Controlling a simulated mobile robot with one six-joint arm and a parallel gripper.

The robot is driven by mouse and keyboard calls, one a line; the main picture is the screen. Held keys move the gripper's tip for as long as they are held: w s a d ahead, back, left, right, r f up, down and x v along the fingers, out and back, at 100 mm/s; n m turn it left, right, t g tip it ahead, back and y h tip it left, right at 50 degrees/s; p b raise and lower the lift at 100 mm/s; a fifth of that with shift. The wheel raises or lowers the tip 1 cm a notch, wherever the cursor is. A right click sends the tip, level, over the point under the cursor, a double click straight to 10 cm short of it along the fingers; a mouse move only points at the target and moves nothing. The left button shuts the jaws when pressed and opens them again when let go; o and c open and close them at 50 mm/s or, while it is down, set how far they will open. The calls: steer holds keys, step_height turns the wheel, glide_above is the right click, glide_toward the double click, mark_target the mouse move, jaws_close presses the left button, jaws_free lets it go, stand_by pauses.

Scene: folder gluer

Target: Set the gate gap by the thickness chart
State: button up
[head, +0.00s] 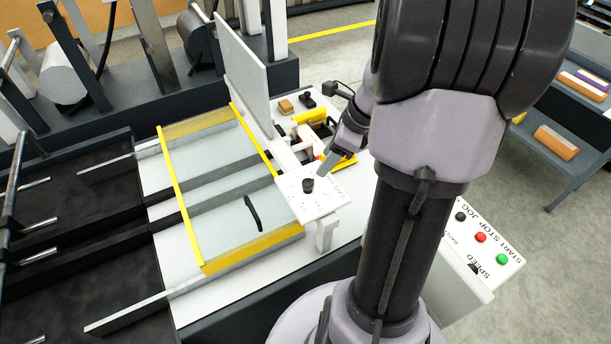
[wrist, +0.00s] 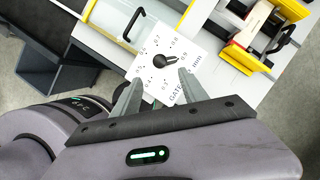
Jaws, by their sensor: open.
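The gate dial plate (head: 322,206) is white and stands beside the guarded belt section in the head view. Its round black knob (head: 308,185) is also near the middle of the wrist view (wrist: 161,62). There the plate (wrist: 184,47) shows "GATE", "mm" and a ring of small numbers around the knob. The knob's pointer seems to face right, toward the mm side; the exact setting is too small to read. My gripper (wrist: 160,77) is open and empty, its fingertips close to the knob on either side. In the head view my gripper (head: 325,166) is just above the plate. I see no readable thickness chart.
A yellow-edged clear guard (head: 225,190) with a black handle lies left of the plate. A white upright panel (head: 243,75) stands behind it. A yellow and black mechanism (head: 318,128) is close by. A button panel (head: 482,238) is at right. Open floor lies further right.

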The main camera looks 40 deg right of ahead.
mark_target(309, 182)
steer(key=b+x, duration=0.2)
steer(key=x, duration=0.8)
steer(key=shift+w+a+f, duration=0.1)
steer(key=shift+w+f, duration=0.05)
steer(key=shift+f, duration=0.1)
jaws_close()
